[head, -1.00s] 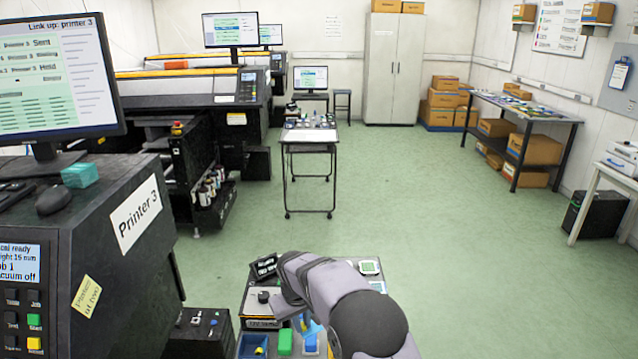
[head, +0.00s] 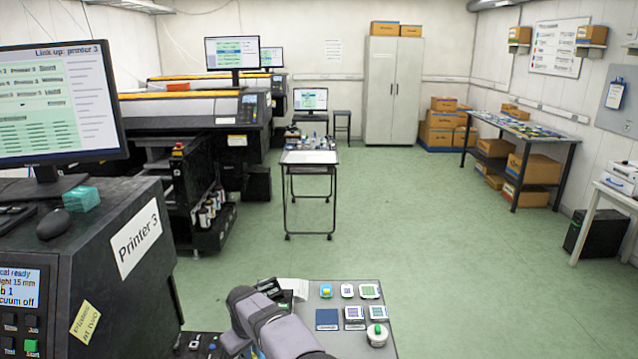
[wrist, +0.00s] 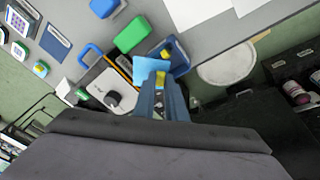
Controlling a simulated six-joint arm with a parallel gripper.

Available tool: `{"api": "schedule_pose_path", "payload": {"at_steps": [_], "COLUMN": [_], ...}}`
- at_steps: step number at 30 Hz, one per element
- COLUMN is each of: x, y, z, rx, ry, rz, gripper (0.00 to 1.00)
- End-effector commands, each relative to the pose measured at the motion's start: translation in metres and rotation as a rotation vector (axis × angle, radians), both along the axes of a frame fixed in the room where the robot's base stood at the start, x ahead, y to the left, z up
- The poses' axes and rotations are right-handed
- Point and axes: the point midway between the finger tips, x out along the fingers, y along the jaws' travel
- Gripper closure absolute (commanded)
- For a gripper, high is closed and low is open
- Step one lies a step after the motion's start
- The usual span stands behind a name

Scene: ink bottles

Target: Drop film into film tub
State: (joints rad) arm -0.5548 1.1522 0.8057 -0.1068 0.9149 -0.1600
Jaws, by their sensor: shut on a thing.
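My gripper (wrist: 160,80) shows in the wrist view, its blue fingers pointing away from the camera. It is shut on a light blue film (wrist: 146,68), a thin piece at the fingertips. A dark blue tub (wrist: 181,61), which looks like the film tub, lies just beyond the fingertips, slightly right. The film overlaps its left side in the picture; I cannot tell whether they touch. A small yellow piece shows by the tub. In the head view my arm covers part of the table, and the gripper, film and tub are out of sight.
In the wrist view a green block (wrist: 131,35), a white pad with a black knob (wrist: 112,98) and a round white dish (wrist: 226,63) lie close by. In the head view a dark blue square (head: 327,319), several framed tiles and a green-topped white jar (head: 377,336) stand right of my arm.

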Motion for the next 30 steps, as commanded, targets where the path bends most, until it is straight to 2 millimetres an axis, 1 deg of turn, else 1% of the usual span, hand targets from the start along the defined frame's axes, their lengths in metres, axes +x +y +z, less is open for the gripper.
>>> {"api": "schedule_pose_path", "payload": {"at_steps": [1,12,16,21,29,30], "x": [0.000,0.000,0.000,0.000,0.000,0.000], "y": [0.000,-0.001,0.000,0.000,0.000,0.000], "z": [-0.006,-0.040,-0.050,-0.056,-0.056,-0.055], "rx": [-0.001,0.000,0.000,0.000,0.000,0.000], "ry": [0.001,0.001,0.001,-0.001,-0.001,-0.001], "rz": [0.000,-0.001,-0.001,-0.001,-0.001,-0.001], "gripper": [0.98,0.98,0.98,0.98,0.98,0.82]}}
